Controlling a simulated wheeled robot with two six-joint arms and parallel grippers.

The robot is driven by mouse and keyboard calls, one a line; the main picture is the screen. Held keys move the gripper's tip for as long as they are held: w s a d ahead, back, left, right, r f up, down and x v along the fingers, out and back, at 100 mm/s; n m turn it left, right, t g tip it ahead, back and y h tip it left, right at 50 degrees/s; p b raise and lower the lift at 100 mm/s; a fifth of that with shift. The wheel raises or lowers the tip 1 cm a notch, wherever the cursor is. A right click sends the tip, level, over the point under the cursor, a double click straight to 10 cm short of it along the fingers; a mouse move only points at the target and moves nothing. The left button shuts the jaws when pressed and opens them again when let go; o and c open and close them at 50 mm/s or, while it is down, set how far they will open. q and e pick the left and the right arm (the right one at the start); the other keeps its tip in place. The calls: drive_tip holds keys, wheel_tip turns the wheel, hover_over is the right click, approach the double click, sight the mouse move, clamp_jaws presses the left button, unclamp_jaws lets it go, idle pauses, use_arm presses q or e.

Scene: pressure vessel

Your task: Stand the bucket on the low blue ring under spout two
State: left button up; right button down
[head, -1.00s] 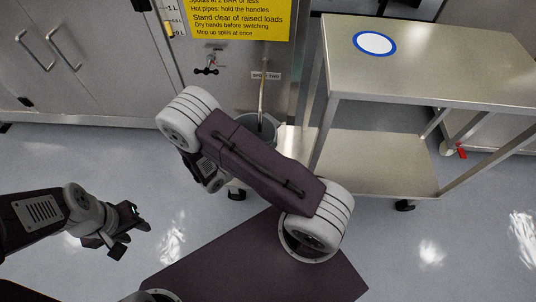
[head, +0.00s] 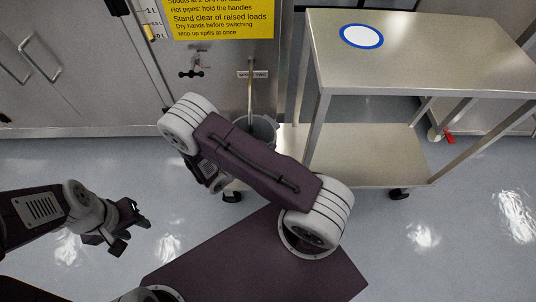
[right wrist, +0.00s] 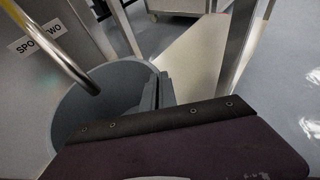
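The grey bucket (head: 266,128) is partly hidden behind my right arm in the head view. In the right wrist view the bucket (right wrist: 105,85) fills the left half, with its mouth facing up. My right gripper (right wrist: 158,90) has its grey fingers close together at the bucket's right rim, shut on it. The spout two pipe (head: 250,92) comes down over the bucket; its lower end (right wrist: 88,84) is above the bucket's mouth in the wrist view. My left gripper (head: 127,226) is open and empty above the floor.
A steel trolley (head: 440,60) stands to the right, with a blue ring around a white disc (head: 361,36) on its top and a bare lower shelf (head: 370,155). A valve (head: 191,73) and yellow sign (head: 222,18) are on the cabinet. The front floor is clear.

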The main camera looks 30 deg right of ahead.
wheel_tip(320, 180, down, 4)
drive_tip(key=shift+r+b, duration=0.25)
drive_tip(key=shift+b, duration=0.6)
drive_tip(key=c, duration=2.1)
unclamp_jaws()
drive_tip(key=shift+f, duration=0.2)
drive_tip(key=o, duration=0.4)
